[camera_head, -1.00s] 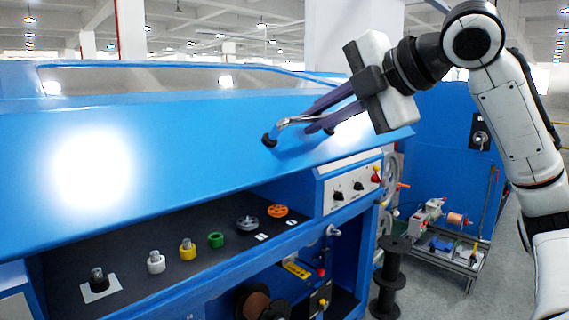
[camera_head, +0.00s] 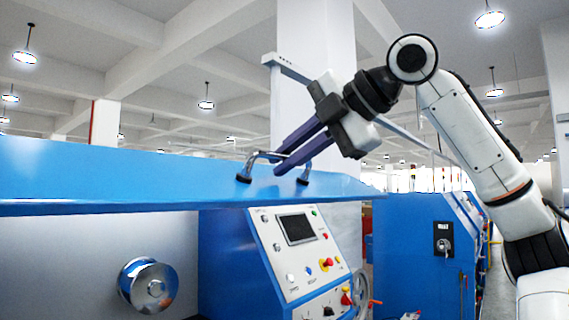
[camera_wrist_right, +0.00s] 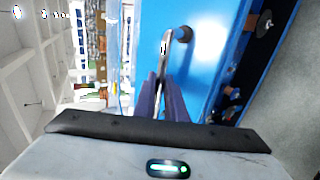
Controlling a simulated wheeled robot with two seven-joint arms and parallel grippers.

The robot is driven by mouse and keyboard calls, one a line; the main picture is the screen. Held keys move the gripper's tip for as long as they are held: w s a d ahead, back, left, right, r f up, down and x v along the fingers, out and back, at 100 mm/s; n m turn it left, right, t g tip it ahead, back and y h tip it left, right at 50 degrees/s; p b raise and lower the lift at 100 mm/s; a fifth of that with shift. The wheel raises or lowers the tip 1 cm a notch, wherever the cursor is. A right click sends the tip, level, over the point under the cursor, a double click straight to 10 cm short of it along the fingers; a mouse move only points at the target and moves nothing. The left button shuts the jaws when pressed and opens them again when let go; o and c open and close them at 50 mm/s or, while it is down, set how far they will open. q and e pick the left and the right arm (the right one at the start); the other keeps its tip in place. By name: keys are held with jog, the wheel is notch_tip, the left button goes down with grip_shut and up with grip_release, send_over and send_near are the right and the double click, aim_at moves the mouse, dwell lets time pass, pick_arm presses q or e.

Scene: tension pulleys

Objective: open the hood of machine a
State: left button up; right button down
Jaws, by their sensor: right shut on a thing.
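The blue hood (camera_head: 120,178) of the machine is raised and spans the left and middle of the head view, seen nearly edge-on. A metal handle (camera_head: 262,157) with dark feet stands on it near its right end. My right gripper (camera_head: 278,162) is shut on this handle, its purple fingers reaching in from the upper right. In the right wrist view the handle (camera_wrist_right: 166,50) runs between the fingers (camera_wrist_right: 161,92), with the blue hood (camera_wrist_right: 205,60) behind it. My left gripper is not in view.
Under the hood, a control panel (camera_head: 300,250) with a dark screen, buttons and knobs faces me. A shiny round roller (camera_head: 148,284) shows at the lower left. Another blue machine (camera_head: 420,250) stands to the right. A white pillar (camera_head: 316,80) rises behind the handle.

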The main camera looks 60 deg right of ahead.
jog(key=c, duration=1.8)
grip_release()
jog(key=shift+w+f, duration=0.1)
